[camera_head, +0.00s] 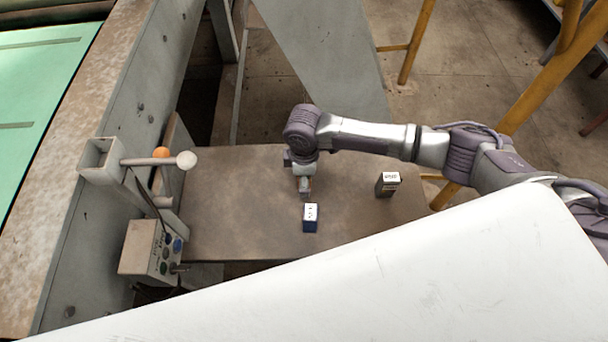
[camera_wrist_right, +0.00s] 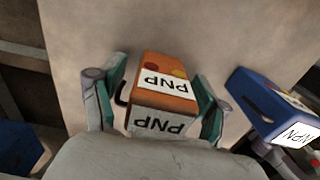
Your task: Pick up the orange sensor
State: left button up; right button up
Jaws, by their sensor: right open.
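The orange sensor (camera_wrist_right: 168,72) has white labels reading PNP and appears upside down in the right wrist view. It stands between the two teal-padded fingers of my right gripper (camera_wrist_right: 160,100), which is open. A gap shows beside the sensor toward the fingers; I cannot tell if either finger touches it. In the head view my right gripper (camera_head: 304,187) points down over the brown table, and the sensor is mostly hidden by it. My left gripper is not in view.
A blue sensor (camera_head: 310,226) stands close in front of the right gripper and shows in the wrist view (camera_wrist_right: 262,103). A dark box with a white top (camera_head: 387,187) stands farther right on the table (camera_head: 240,220). A control box (camera_head: 150,250) is at left.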

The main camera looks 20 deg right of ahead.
jog(key=c, duration=1.3)
jog(key=shift+r, duration=0.1)
